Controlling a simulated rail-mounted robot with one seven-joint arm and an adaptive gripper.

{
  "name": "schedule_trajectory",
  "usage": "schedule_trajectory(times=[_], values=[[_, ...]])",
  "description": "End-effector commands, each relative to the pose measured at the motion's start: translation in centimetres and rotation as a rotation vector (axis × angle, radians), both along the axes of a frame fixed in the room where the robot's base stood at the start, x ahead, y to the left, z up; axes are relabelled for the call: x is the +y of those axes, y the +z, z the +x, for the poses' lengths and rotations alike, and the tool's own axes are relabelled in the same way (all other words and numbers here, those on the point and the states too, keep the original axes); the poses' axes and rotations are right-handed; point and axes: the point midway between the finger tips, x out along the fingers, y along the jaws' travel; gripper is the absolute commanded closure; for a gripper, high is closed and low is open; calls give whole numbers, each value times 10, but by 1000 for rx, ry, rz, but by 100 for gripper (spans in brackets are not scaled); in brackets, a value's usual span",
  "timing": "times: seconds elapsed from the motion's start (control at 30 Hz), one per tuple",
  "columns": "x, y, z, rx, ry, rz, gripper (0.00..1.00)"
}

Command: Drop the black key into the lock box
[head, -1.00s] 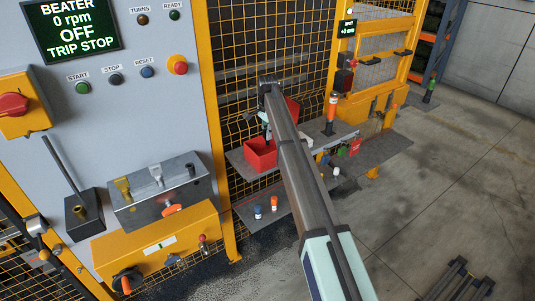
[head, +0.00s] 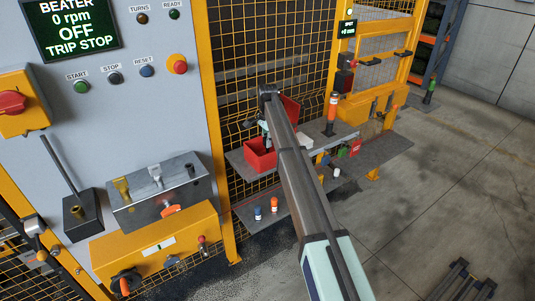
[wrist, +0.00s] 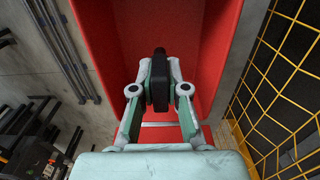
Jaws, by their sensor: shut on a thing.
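The lock box is a red open-topped box (head: 259,160) on a grey shelf beside the mesh fence, with its red lid raised behind it. My gripper (wrist: 159,92) is shut on the black key (wrist: 160,70), whose dark head sits between the two fingertips. In the wrist view the red inside of the box (wrist: 112,40) lies beyond the key and around it. In the head view my gripper (head: 267,138) points down over the box, partly hidden by my arm. I cannot tell how far the key is above the box floor.
The grey shelf (head: 238,160) holds the box, with a yellow mesh fence (head: 235,100) close behind. An orange-and-white cylinder (head: 332,107) stands right of my arm. Small blue and orange pieces (head: 274,204) stand on the lower shelf. The floor at right is mostly clear.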

Motion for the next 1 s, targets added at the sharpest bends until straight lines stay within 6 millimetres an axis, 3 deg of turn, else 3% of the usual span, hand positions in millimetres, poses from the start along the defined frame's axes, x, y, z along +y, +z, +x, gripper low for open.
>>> schedule_trajectory(times=[0.13, 0.17, 0.2, 0.23, 0.67, 1.0], values=[[0, 0, 0, 0, 0, 0, 100], [0, 0, 0, 0, 0, 0, 76], [0, 0, 0, 0, 0, 0, 62], [0, 0, 0, 0, 0, 0, 57], [0, 8, 0, -1, 0, 1, 57], [0, 66, 1, -2, 0, 0, 57]])
